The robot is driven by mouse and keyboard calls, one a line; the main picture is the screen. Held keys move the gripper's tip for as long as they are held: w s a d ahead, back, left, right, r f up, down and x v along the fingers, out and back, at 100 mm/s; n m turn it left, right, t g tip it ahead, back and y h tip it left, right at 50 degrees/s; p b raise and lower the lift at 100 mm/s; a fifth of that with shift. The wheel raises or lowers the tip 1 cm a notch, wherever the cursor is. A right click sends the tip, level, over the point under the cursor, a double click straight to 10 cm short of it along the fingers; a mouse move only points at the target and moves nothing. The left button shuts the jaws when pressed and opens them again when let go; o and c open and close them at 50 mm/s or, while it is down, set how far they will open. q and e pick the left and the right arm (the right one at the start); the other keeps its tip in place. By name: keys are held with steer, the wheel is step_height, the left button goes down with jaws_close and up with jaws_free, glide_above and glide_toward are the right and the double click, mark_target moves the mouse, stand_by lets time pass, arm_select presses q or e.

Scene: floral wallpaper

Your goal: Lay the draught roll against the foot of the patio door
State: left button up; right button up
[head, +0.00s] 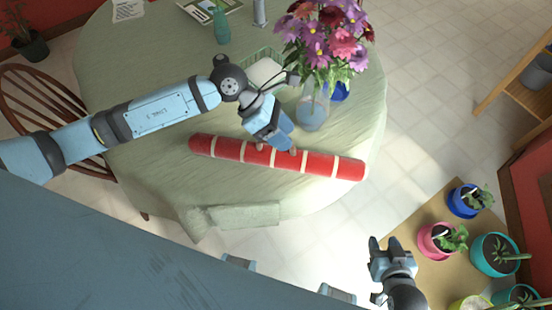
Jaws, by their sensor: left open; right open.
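The draught roll (317,164) is a long red cylinder with pale bands. It lies across the green-clothed round table (160,172) near its front edge, its right end close to the table's right rim. My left gripper (276,148) is over the middle of the roll, fingers open and pointing down at it. I cannot tell whether the fingers touch it. My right gripper (384,255) is open and empty at the lower right, above the floor and apart from the roll. No patio door can be made out in this view.
A glass vase of flowers (313,108) stands just behind the roll. A basket (262,62), a green bottle (221,27) and papers are farther back. A wooden chair (40,92) is at the left. Several potted plants (463,201) stand at the lower right. Tiled floor (430,90) is clear on the right.

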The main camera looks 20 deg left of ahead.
arm_select(q)
steer(key=w+a+y, duration=0.1)
steer(key=a, duration=0.1)
steer(key=w+a+f+m+t+y, duration=0.1)
steer(key=a+y, duration=0.1)
steer(key=w+a+f+m+y, duration=0.1)
steer(key=w+a+y, duration=0.1)
steer(key=a, duration=0.1)
steer(key=shift+w+a, duration=0.1)
glide_above(276, 153)
steer(key=a, duration=0.1)
steer(key=f, duration=0.7)
steer(key=shift+w+a+f, duration=0.1)
steer(key=shift+w, duration=0.1)
steer(key=shift+p+x, duration=0.8)
steer(key=shift+x, duration=1.95)
steer(key=shift+w+a, duration=0.1)
steer(key=shift+a, duration=0.15)
jaws_close()
